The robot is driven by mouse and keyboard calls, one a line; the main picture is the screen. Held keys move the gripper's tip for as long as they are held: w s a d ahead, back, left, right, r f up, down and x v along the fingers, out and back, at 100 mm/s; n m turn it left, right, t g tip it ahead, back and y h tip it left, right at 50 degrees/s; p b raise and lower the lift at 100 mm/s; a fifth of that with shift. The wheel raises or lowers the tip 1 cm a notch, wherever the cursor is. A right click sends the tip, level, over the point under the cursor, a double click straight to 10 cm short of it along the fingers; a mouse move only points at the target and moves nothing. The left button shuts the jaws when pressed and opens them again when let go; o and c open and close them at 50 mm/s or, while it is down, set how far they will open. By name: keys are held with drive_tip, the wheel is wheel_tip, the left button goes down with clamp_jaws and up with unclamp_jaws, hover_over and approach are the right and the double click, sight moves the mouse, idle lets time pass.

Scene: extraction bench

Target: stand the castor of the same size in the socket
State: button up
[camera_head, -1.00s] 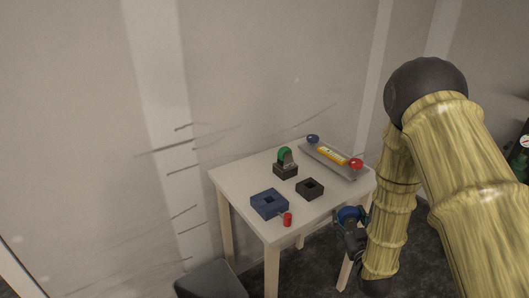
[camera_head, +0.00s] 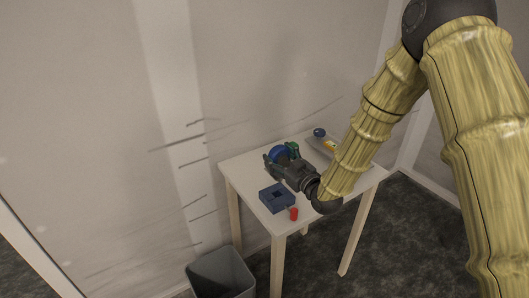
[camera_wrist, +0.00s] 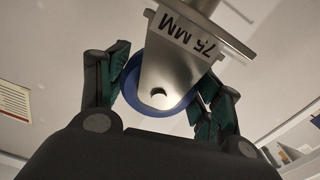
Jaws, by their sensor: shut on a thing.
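My gripper (camera_head: 278,163) is shut on a castor with a blue wheel (camera_head: 280,153), over the table's left side. In the wrist view the blue wheel (camera_wrist: 131,87) sits between both fingers, and its grey metal fork (camera_wrist: 174,72) carries a plate reading "75 MM" (camera_wrist: 186,34). A green-wheeled castor (camera_head: 293,149) is just behind the gripper, partly hidden. A blue block with a square hole (camera_head: 268,194) lies in front of the gripper, apart from it. The dark blocks are hidden by my gripper and arm. I cannot tell how high the blue castor is held.
The white table (camera_head: 239,177) carries a red cylinder (camera_head: 294,214) by the blue block. A grey tray (camera_head: 320,146) with a blue knob (camera_head: 319,132) and a yellow level is at the back right, partly behind my arm. A grey bin (camera_head: 222,270) stands on the floor below.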

drive_tip(key=shift+a+r, duration=0.25)
drive_tip(key=shift+a, duration=0.1)
drive_tip(key=shift+s+d+f+b, duration=0.1)
drive_tip(key=shift+f+b, duration=0.25)
drive_tip(key=shift+b, duration=0.1)
drive_tip(key=shift+f+b, duration=1.8)
drive_tip(key=shift+f, duration=0.75)
drive_tip(key=shift+f+b, duration=2.35)
drive_tip(key=shift+f, duration=0.15)
idle(1.1)
drive_tip(key=o, duration=1.3)
drive_tip(key=shift+s, duration=0.1)
